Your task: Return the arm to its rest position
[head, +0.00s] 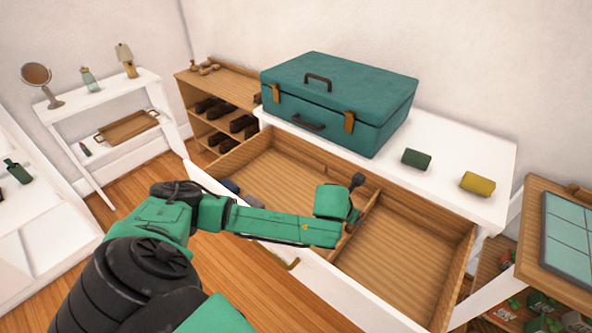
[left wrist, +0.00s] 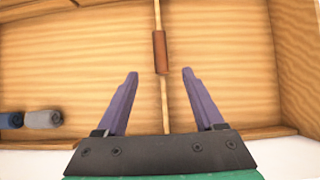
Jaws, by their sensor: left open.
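My left arm comes in from the left in the head view and reaches over an open wooden drawer (head: 405,245). My left gripper (head: 356,196) is above the drawer near its middle divider; its fingers are mostly hidden by the wrist there. In the left wrist view, the left gripper's (left wrist: 160,85) two purple fingers are spread wide with nothing between them. The thin divider (left wrist: 157,105) runs between the fingers, and a reddish-brown piece (left wrist: 160,52) sits along it just beyond them. My right gripper is not in view.
A teal suitcase (head: 335,100), green box (head: 416,158) and yellow box (head: 478,183) stand on the white top. A blue roll (left wrist: 11,120) and grey roll (left wrist: 44,119) lie in the drawer. A wooden-topped cabinet (head: 530,250) is at right. Wooden floor shows left.

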